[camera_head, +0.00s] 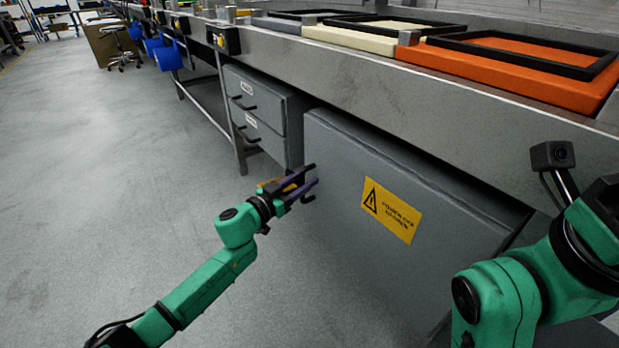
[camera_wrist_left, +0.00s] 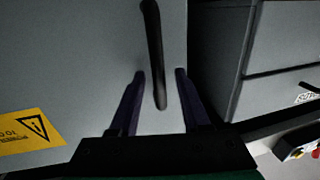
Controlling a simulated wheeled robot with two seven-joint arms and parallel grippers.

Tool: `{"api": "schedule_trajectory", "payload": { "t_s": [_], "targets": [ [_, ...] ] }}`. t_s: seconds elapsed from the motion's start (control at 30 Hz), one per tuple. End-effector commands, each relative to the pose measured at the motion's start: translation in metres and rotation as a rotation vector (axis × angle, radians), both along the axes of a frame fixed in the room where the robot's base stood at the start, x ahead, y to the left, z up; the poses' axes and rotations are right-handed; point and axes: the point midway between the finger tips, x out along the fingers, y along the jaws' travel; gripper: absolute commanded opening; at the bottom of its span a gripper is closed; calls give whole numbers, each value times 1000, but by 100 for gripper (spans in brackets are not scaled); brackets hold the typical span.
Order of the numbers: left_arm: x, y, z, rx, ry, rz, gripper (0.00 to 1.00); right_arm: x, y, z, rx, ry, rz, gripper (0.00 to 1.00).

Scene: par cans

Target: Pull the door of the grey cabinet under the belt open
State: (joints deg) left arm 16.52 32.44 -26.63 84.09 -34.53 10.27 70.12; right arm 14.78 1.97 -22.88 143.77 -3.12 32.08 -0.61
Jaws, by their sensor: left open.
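The grey cabinet door (camera_head: 345,215) has a yellow warning label (camera_head: 391,210) and stands under the belt. In the left wrist view the door (camera_wrist_left: 75,60) fills the left and middle, with its black bar handle (camera_wrist_left: 153,40) near its right edge. My left gripper (camera_head: 312,177) is at the door's left edge, open. In the wrist view its two purple fingers (camera_wrist_left: 160,75) lie on either side of the handle's lower part, apart from it. How deep the handle sits between them is unclear. In the head view the fingers partly hide the handle. My right gripper is out of view.
A grey drawer unit (camera_head: 262,112) with black handles stands just left of the cabinet. The belt's metal edge (camera_head: 370,85) runs above, with orange (camera_head: 500,75) and cream trays on it. Blue bins (camera_head: 166,55) hang further back. The floor (camera_head: 110,160) at left is clear.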

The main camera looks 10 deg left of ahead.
Motion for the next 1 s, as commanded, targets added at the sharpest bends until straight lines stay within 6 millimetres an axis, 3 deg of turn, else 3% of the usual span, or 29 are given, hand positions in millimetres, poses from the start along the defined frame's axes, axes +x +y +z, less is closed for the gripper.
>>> {"api": "schedule_trajectory", "payload": {
  "t_s": [0.17, 0.2, 0.3, 1.0],
  "targets": [
    [0, 0, 0, 0, 0, 0, 47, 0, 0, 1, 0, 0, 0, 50],
    [0, 0, 0, 0, 0, 0, 32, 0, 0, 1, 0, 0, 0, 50],
    [0, 0, 0, 0, 0, 0, 0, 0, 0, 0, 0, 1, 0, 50],
    [0, 0, 0, 0, 1, 0, 0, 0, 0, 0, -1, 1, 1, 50]
  ]
}}
